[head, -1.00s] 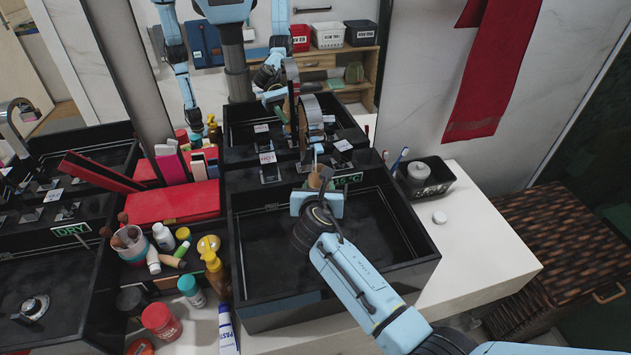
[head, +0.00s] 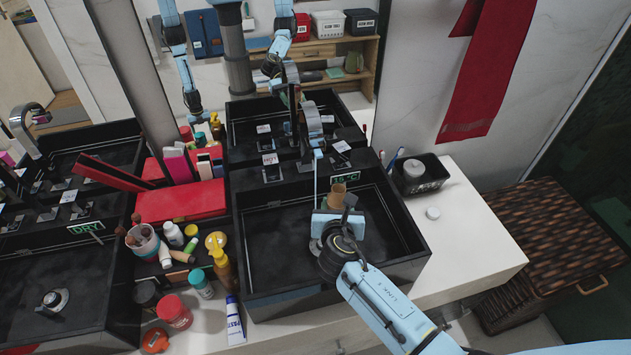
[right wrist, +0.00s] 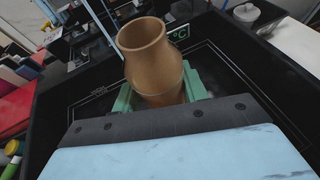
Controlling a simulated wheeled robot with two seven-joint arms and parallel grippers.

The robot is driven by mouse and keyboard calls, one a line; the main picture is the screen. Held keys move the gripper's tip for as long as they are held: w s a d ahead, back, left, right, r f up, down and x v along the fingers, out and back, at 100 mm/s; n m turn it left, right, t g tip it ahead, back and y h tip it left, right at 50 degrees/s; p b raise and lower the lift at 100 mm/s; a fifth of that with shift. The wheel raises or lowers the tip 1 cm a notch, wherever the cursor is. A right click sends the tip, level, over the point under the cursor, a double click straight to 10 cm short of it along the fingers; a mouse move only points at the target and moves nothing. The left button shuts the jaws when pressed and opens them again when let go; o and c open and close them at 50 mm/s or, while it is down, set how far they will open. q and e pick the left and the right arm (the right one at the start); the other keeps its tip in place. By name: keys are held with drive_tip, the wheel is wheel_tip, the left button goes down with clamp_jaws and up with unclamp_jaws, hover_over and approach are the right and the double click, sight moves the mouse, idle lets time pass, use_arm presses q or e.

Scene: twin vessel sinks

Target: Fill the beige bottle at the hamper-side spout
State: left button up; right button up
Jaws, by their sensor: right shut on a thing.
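The beige bottle (head: 338,193) is over the right-hand black basin (head: 275,250), mouth up and open. My right gripper (head: 338,214) is shut on it. In the right wrist view the bottle (right wrist: 158,60) stands between green fingers (right wrist: 160,95); its lower part is hidden. The hamper-side spout (head: 314,125) arches over the basin's back. A thin pale-blue stream (head: 316,180) falls from it, left of the bottle and apart from its mouth in the head view. The display (head: 346,178) reads about 15 °C. My left gripper shows only as a mirror reflection, not directly.
The woven hamper (head: 550,235) stands at the right. Bottles and jars, including a yellow pump bottle (head: 221,265), crowd the left side. A second basin (head: 50,270) is farther left.

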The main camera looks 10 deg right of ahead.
drive_tip(key=s+r+p, duration=0.1)
drive_tip(key=s+d+p, duration=0.1)
drive_tip(key=s+r+p, duration=0.1)
drive_tip(key=shift+s+d+r+p, duration=0.25)
drive_tip(key=shift+s+r+p, duration=0.05)
drive_tip(key=shift+p, duration=0.1)
idle(0.5)
